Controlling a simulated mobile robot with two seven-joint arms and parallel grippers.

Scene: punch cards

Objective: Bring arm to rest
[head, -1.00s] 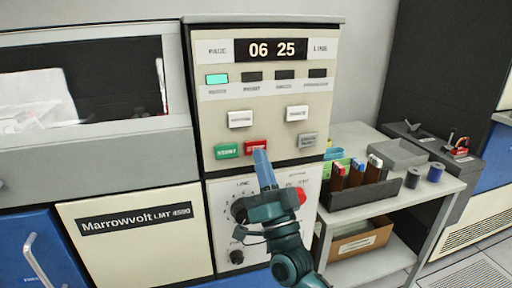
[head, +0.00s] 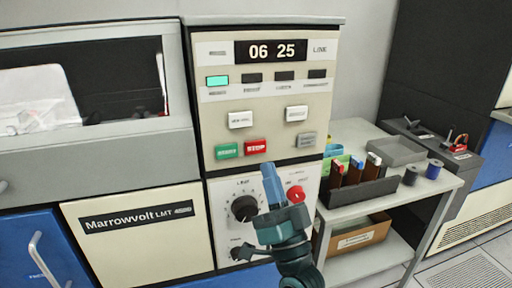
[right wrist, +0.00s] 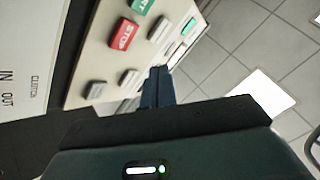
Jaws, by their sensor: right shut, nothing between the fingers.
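My right gripper (head: 268,172) is shut and empty. In the head view its blue fingers point up in front of the lower control panel, below the red stop button (head: 255,147) and between the black knob (head: 243,208) and the red round button (head: 295,193). In the right wrist view the shut fingers (right wrist: 157,84) show close to the panel face, and the red STOP button (right wrist: 123,34) is beside them at upper left. I cannot tell the exact gap to the panel. My left gripper is not in view.
The cream control panel (head: 222,108) shows 06 25 on its display (head: 272,50), with a lit cyan lamp (head: 217,81). A green button (head: 227,151) sits left of the red one. A grey cart (head: 352,137) with card holders, spools and a cardboard box (head: 358,238) stands to the right.

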